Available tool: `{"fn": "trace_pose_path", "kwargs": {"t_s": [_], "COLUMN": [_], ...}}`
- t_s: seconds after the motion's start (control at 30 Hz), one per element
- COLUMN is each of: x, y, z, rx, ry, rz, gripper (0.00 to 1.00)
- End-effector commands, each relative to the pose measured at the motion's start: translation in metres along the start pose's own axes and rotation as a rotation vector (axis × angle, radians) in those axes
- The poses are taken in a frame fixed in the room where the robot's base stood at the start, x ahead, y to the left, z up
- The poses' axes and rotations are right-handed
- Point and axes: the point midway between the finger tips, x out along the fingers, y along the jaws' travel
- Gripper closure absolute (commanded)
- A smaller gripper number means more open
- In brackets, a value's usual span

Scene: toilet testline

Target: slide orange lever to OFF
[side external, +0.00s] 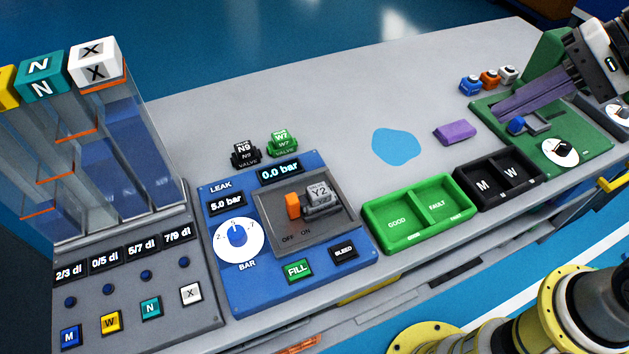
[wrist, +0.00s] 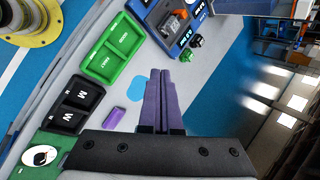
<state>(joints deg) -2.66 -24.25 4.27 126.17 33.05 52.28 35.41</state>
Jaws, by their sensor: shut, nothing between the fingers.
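The orange lever (side external: 293,206) stands upright on the grey plate (side external: 272,229) of the blue leak panel (side external: 243,292), just left of a grey valve block marked Y2 (side external: 319,193). OFF and ON labels are printed on the plate in front of it; I cannot tell exactly which label it lines up with. In the wrist view, the lever (wrist: 179,14) is small near the top edge. My gripper (side external: 497,108) has purple fingers, shut and empty, above the green panel at the right, far from the lever. Its fingers also show in the wrist view (wrist: 159,75).
Green GOOD/FAULT trays (side external: 419,212) and black M/W trays (side external: 497,178) stand between my gripper and the leak panel. Behind them are a purple block (side external: 454,132) and a flat blue patch (side external: 394,146). Two valves (side external: 281,143) stand behind the panel. The bench's back middle is clear.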

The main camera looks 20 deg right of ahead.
Motion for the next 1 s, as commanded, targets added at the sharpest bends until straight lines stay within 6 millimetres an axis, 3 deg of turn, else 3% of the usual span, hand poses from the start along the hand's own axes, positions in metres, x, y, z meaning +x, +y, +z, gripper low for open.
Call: {"fn": "trace_pose_path", "kwargs": {"t_s": [0.2, 0.5, 0.63, 0.8, 1.0], "x": [0.050, 0.138, 0.180, 0.226, 0.250], "y": [-0.054, -0.098, -0.102, -0.091, -0.074], "z": [-0.007, -0.017, -0.019, -0.017, -0.011], "rx": [0.327, 0.695, 0.801, 0.862, 0.880], "ry": [-0.182, -0.372, -0.426, -0.460, -0.469], "rz": [-0.015, 0.042, 0.090, 0.160, 0.225], "gripper": [1.00, 1.00, 1.00, 1.00, 1.00]}}
